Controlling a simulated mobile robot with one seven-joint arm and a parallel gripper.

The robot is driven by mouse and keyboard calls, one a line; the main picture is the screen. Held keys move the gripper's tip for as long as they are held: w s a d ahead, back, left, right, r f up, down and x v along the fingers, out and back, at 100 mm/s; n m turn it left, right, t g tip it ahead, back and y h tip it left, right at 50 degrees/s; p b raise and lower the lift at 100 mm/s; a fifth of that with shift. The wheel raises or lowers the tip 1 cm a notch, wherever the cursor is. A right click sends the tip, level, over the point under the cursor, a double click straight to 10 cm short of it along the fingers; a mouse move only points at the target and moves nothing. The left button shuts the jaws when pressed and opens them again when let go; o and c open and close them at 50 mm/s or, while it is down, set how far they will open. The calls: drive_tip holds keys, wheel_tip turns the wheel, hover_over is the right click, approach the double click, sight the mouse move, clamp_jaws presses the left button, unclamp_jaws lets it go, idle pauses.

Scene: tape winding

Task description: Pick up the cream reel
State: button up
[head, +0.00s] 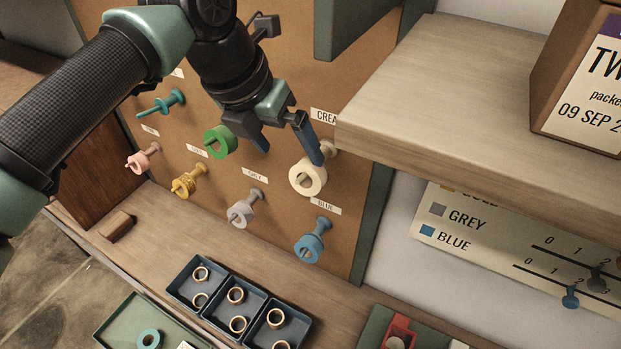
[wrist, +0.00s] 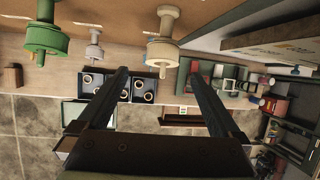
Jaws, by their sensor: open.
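The cream reel (head: 308,180) hangs on a peg of the brown pegboard, under a partly hidden label reading "CREA". In the wrist view the cream reel (wrist: 163,52) shows at the top centre, just beyond the gap between the fingertips. My gripper (head: 292,155) is open and empty in front of the board, up and left of the reel. Its right finger overlaps the reel's top edge in the head view; I cannot tell whether they touch. In the wrist view my gripper (wrist: 158,74) has its fingers wide apart.
Dark trays (head: 205,314) of rings stand below.

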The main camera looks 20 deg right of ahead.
sight(304, 169)
drive_tip(key=x, duration=0.3)
drive_tip(key=shift+d+f+b, duration=0.2)
drive_tip(key=shift+b, duration=0.2)
drive_tip(key=b+x, duration=0.1)
drive_tip(key=x, duration=0.3)
drive_tip(key=shift+s+d+f+b, duration=0.1)
drive_tip(key=shift+s+f+b, duration=0.1)
drive_tip(key=shift+b, duration=0.15)
drive_tip(key=shift+w+d+f, duration=0.15)
drive_tip(key=shift+f, duration=0.05)
drive_tip(key=shift+r, duration=0.1)
drive_tip(key=shift+c, duration=0.7)
drive_tip(key=c, duration=1.1)
drive_tip(key=shift+c, duration=0.2)
drive_tip(key=shift+r, duration=0.2)
